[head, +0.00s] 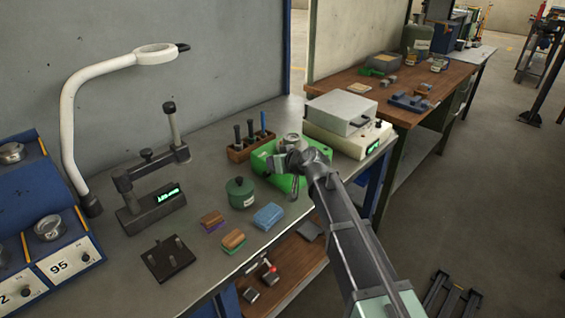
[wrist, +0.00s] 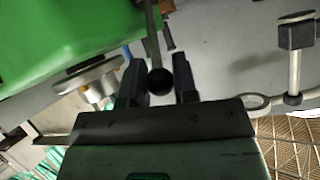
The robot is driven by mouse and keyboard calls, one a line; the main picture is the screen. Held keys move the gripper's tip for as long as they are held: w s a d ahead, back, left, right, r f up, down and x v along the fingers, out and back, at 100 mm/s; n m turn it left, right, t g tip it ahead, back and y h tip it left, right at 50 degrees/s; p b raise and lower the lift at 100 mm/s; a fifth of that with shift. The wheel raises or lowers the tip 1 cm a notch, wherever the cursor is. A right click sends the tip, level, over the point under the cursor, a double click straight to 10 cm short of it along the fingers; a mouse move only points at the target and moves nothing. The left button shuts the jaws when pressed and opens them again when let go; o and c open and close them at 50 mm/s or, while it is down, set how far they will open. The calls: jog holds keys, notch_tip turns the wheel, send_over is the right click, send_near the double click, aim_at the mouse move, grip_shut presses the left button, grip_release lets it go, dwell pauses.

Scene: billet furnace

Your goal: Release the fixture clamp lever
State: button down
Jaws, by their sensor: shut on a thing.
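The green fixture (head: 262,158) sits on the grey bench, left of the white instrument boxes, with a round metal part (head: 291,141) at its top. Its green body also fills the upper left of the wrist view (wrist: 60,35). The clamp lever shows in the wrist view as a thin grey rod ending in a black ball knob (wrist: 158,81). My gripper (wrist: 158,86) is shut on the lever, its dark fingers either side of the knob. In the head view my gripper (head: 290,161) is at the fixture and my arm hides part of it; the lever is hard to make out there.
A wooden block of upright tools (head: 240,152) stands left of the fixture. A dark green pot (head: 240,192), a blue block (head: 268,215) and brush-like blocks (head: 233,240) lie in front. White boxes (head: 341,110) stand close on the right. A dial stand (head: 150,170) and lamp (head: 72,120) are farther left.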

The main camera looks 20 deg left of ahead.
jog(key=c, duration=0.9)
grip_release()
jog(key=p+v, duration=0.5)
jog(key=v, duration=0.5)
jog(key=shift+s+d+r, duration=0.15)
jog(key=shift+d+r, duration=0.05)
jog(key=shift+d, duration=0.1)
